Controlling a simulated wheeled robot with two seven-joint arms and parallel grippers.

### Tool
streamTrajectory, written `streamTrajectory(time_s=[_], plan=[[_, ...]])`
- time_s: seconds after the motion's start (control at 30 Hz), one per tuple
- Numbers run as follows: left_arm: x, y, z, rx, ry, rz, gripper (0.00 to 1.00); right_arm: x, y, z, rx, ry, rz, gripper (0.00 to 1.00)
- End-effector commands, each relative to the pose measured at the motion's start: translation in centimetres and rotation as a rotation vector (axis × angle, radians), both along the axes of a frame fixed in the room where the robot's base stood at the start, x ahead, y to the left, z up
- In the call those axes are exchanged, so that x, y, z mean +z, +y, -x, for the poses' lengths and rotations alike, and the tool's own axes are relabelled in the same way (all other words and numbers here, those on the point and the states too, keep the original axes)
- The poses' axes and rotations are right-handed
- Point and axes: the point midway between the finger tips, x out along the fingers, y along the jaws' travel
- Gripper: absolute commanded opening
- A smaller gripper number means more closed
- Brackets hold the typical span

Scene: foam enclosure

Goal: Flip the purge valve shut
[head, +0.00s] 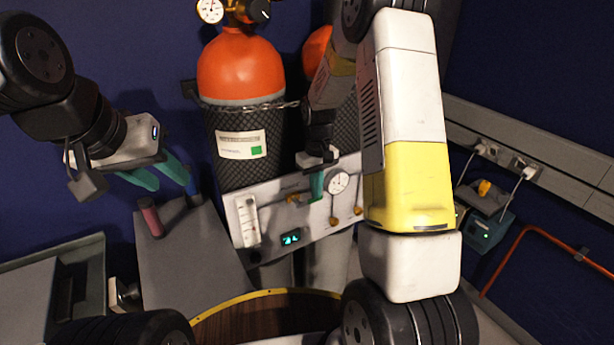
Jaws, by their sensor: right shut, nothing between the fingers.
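A light grey gas panel (275,222) stands below the gas cylinders. A small orange-yellow lever (296,198) sits on its upper part, probably the purge valve; I cannot read a label. My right gripper (317,192) points down in front of the panel, its teal fingers shut and empty, just right of the lever. I cannot tell whether they touch it; the fingers partly cover that area. My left gripper (166,184) is far to the left, its teal fingers apart and empty, above a grey surface.
The panel carries a flow tube (247,220), a round gauge (338,182), a lit display (291,238) and small yellow knobs (333,220). An orange-topped cylinder (240,68) is chained behind. A pink-red handle (151,218) stands on the grey surface (190,255) at left.

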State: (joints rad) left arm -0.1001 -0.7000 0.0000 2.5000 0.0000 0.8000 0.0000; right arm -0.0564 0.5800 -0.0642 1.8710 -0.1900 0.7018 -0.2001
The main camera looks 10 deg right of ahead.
Motion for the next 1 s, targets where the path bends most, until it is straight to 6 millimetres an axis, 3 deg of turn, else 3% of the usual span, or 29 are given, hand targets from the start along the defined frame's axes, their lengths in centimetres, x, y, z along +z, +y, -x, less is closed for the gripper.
streamTrajectory(time_s=[0.27,0.73,1.0], plan=[[0.0,0.0,0.0,0.0,0.0,0.0,0.38,-0.6,-0.5,-0.1,-0.006,0.03,-0.08,0.0],[0.0,0.0,0.0,0.0,0.0,0.0,0.38,-2.6,-1.2,-0.4,-0.004,0.137,-0.377,0.0],[0.0,0.0,0.0,0.0,0.0,0.0,0.38,-3.2,-1.2,-0.4,0.0,0.138,-0.38,0.0]])
